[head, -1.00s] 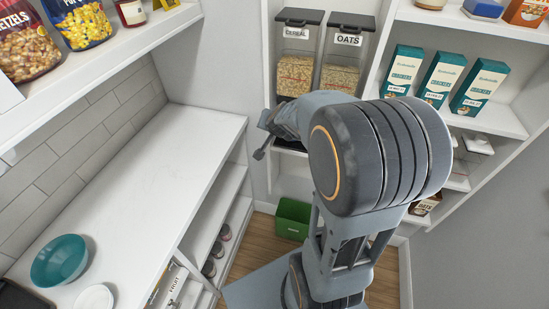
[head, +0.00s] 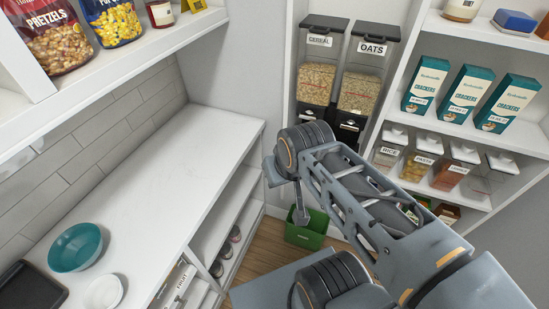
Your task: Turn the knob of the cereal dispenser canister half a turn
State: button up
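The cereal dispenser canister (head: 316,80) stands upright on the back shelf. It is clear with a black lid, a "CEREAL" label and flakes inside. Its dark base shows only in part above my arm's dark joint, and I cannot make out its knob. The similar oats canister (head: 361,92) stands just to its right. My gripper (head: 301,215) shows only as a small dark part below that joint, lower than the canister and apart from it. Most of it is hidden by my arm, so its opening does not show.
A white counter (head: 165,175) on the left holds a teal bowl (head: 75,247), a white dish (head: 103,292) and a black tray (head: 30,290). A green bin (head: 306,232) stands on the floor. Cracker boxes (head: 467,93) and labelled jars (head: 420,165) fill the right shelves.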

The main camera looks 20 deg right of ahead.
aim_at(309, 114)
jog(key=u, duration=1.85)
jog(key=k, duration=0.45)
jog(key=z, duration=1.25)
